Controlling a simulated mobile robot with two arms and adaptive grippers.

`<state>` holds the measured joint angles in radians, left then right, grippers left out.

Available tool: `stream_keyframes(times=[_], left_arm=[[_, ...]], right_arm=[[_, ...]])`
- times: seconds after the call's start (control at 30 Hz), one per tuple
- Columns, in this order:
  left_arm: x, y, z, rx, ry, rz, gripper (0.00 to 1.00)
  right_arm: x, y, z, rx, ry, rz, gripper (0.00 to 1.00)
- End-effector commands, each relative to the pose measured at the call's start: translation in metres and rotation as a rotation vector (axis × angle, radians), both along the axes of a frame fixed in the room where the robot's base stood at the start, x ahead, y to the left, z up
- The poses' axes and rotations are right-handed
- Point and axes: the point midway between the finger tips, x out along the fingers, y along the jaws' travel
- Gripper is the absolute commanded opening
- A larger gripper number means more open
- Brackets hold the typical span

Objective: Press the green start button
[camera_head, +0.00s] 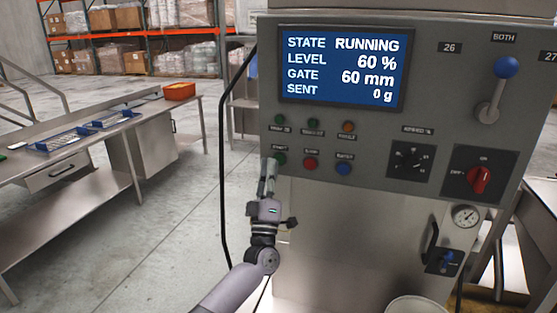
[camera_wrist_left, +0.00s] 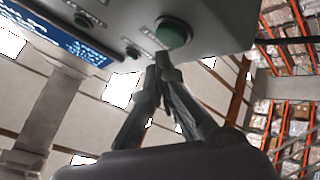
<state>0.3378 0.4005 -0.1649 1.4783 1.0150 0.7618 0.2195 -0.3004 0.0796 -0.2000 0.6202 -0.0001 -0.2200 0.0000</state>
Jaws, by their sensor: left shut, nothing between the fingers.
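The green start button (camera_head: 280,158) is at the left of the lower button row on the grey control panel (camera_head: 385,135). My left gripper (camera_head: 269,164) is shut and empty, with its fingertips at the button's left edge in the head view. In the left wrist view the round green button (camera_wrist_left: 173,33) shows large, and my shut fingertips (camera_wrist_left: 161,62) are just below it in the picture. I cannot tell whether they touch it. The display (camera_head: 342,68) reads STATE RUNNING, LEVEL 60 %, GATE 60 mm, SENT 0 g. My right gripper is not in view.
A black dial (camera_head: 408,159), a red rotary switch (camera_head: 479,180) and a blue-knobbed lever (camera_head: 506,68) are further right.

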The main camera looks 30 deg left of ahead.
Motion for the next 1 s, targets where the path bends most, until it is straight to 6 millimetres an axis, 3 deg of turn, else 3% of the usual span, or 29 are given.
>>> stream_keyframes(times=[0.17,0.6,1.0], left_arm=[[-0.005,-0.001,0.001,0.0,0.001,-0.001,0.0],[-0.045,-0.011,0.002,0.0,0.001,-0.001,0.0],[-0.049,-0.012,0.0,0.0,0.0,0.0,0.0]], right_arm=[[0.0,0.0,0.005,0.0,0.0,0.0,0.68],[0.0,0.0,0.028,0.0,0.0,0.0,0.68],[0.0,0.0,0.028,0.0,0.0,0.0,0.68]])
